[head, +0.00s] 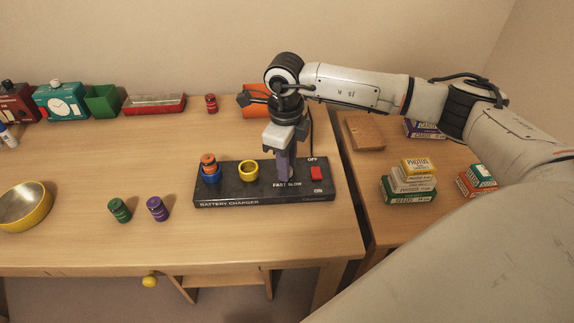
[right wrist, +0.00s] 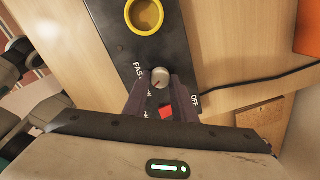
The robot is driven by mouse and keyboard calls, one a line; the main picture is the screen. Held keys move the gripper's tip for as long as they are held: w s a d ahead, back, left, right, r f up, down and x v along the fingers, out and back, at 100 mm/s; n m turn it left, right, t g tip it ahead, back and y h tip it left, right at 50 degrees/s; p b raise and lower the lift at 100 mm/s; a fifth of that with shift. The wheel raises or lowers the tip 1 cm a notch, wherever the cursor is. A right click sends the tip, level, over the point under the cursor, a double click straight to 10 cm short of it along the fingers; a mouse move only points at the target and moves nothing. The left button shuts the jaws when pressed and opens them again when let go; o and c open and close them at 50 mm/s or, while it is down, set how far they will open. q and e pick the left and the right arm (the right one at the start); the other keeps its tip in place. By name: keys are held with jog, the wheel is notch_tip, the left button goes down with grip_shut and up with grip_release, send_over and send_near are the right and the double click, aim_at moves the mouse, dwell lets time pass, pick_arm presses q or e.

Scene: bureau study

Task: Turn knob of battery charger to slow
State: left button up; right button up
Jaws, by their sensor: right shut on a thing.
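The black battery charger (head: 240,193) lies near the front of the desk, with FAST and SLOW lettering below its dial. The small grey round knob (right wrist: 160,77) shows in the right wrist view, with the FAST label beside it. A short reddish mark is on its face; exactly where it points is hard to tell. My right gripper (head: 287,177) points down over the charger, its dark fingers shut on the knob, which they hide in the head view. The fingers also show in the right wrist view (right wrist: 160,84). My left gripper is not in view.
On the charger are a red switch (head: 317,173), an empty yellow socket (head: 249,170) and an orange battery (head: 208,160) in a blue socket. Green (head: 119,210) and purple (head: 157,209) batteries stand to the left. A yellow bowl (head: 42,211) stands farther left. A black cable (right wrist: 255,83) leaves the charger.

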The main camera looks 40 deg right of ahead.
dwell(0.3)
jog(key=o, duration=1)
jog(key=shift+o, duration=0.2)
jog(key=shift+r, duration=0.15)
notch_tip(320, 180, up, 10)
jog(key=shift+s+a, duration=0.15)
